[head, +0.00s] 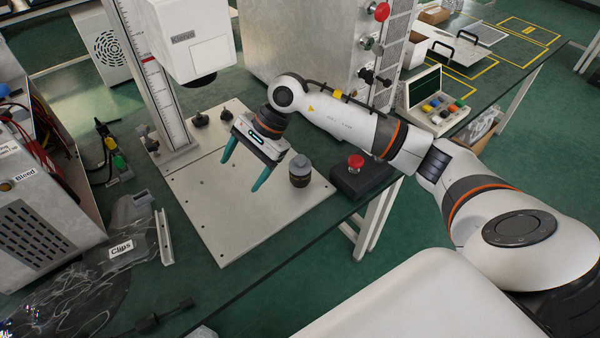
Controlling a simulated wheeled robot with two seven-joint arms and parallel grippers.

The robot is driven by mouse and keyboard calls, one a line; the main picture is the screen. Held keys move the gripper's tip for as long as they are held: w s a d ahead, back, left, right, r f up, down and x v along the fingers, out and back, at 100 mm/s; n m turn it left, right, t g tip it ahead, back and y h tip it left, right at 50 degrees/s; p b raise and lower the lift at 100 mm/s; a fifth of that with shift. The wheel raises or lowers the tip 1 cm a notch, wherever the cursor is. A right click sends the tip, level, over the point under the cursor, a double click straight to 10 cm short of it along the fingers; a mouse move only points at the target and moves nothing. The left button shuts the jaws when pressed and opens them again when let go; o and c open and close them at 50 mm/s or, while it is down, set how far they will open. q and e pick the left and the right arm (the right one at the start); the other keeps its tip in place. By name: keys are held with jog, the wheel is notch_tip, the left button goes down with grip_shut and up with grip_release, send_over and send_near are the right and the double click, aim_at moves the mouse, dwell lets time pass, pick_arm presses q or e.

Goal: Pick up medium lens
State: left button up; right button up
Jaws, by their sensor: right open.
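A small dark cylinder with a grey top, which looks like the medium lens (300,172), stands upright on the pale metal base plate (235,226), near its right edge. My right gripper (241,174) is above the plate, just left of the lens. Its two teal fingers are spread apart with nothing between them. The right finger is close to the lens in the picture; I cannot tell the exact gap. My left gripper is not in view.
A red-button box (354,180) stands right of the lens. A white instrument head (190,40) on a scaled column rises behind the plate. A metal cabinet (300,45) stands behind my right arm.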

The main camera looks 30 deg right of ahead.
aim_at(300, 167)
jog(key=d+h, duration=0.2)
jog(key=d, duration=0.2)
jog(key=d+r+h, duration=0.1)
jog(key=d+h, duration=0.1)
jog(key=d, duration=0.3)
jog(key=d+n+g+h, duration=0.1)
jog(key=d+h, duration=0.1)
jog(key=d, duration=0.3)
jog(key=shift+w+d+r, duration=0.25)
jog(key=shift+r, duration=0.05)
jog(key=shift+d+f+h, duration=0.25)
jog(key=shift+h, duration=0.05)
notch_tip(300, 167, down, 6)
jog(key=shift+r+p, duration=0.1)
jog(key=shift+p, duration=0.55)
jog(key=shift+a+f+p, duration=0.15)
jog(key=shift+f+p, duration=0.6)
jog(key=shift+f, duration=1.95)
jog(key=c, duration=1.7)
